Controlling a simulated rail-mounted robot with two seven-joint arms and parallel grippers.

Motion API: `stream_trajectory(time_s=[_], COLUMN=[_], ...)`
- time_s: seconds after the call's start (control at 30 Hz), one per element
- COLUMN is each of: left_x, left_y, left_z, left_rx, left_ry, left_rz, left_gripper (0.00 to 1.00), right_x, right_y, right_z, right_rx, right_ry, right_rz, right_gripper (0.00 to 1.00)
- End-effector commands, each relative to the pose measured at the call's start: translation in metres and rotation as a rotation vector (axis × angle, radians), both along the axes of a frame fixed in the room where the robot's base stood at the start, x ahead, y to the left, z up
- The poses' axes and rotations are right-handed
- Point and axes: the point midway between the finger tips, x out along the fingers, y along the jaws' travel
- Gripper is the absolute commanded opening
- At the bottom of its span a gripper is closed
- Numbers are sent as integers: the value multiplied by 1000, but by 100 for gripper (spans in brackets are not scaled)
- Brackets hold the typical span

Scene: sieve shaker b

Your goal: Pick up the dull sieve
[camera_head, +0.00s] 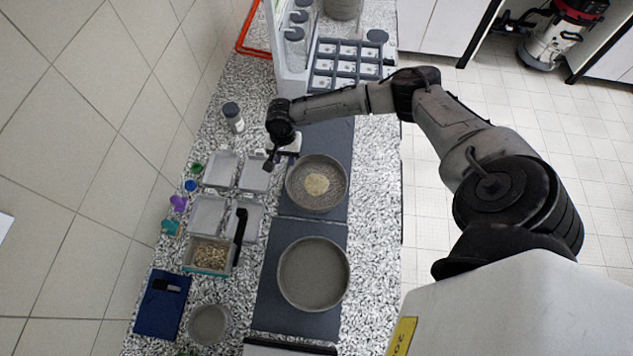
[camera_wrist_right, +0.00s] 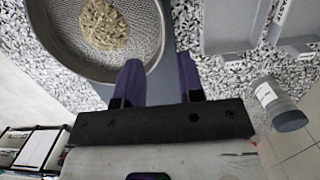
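A round grey sieve (camera_head: 291,192) with a tan grain pile on its mesh stands on the upper dark mat. A second round grey sieve (camera_head: 313,275), with no pile on it, stands on the lower mat. I cannot tell for sure which one is the dull sieve. My right gripper (camera_head: 279,158) is at the upper left edge of the sieve with grain. In the right wrist view its purple fingers (camera_wrist_right: 158,80) are apart and empty, one on each side of that sieve's rim (camera_wrist_right: 163,35) in the picture; their height over it is unclear. My left gripper is not in view.
Several grey trays (camera_head: 221,168) lie left of the mats, one holding brown grains (camera_head: 210,256). A capped jar (camera_head: 232,117) stands at the upper left. A black brush (camera_head: 241,225) lies by the trays. A small round pan (camera_head: 209,324) is at the lower left.

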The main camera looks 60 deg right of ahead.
Motion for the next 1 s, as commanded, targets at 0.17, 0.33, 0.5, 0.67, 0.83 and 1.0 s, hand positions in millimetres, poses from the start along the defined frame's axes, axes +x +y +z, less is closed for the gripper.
stream_trajectory(time_s=[0.17,0.33,0.5,0.67,0.83,1.0], left_x=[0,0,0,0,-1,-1], left_y=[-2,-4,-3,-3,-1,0], left_z=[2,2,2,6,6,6], left_rx=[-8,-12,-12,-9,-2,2], left_ry=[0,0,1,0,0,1], left_rz=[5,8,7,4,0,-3], left_gripper=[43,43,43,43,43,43], right_x=[-1,-2,-2,-1,0,-1], right_y=[4,6,8,12,15,16], right_z=[-30,-46,-53,-68,-91,-102], right_rx=[0,0,0,0,0,1], right_ry=[1,0,-1,0,0,-2], right_rz=[3,4,5,6,4,5], right_gripper=[35,35,35,35,35,35])
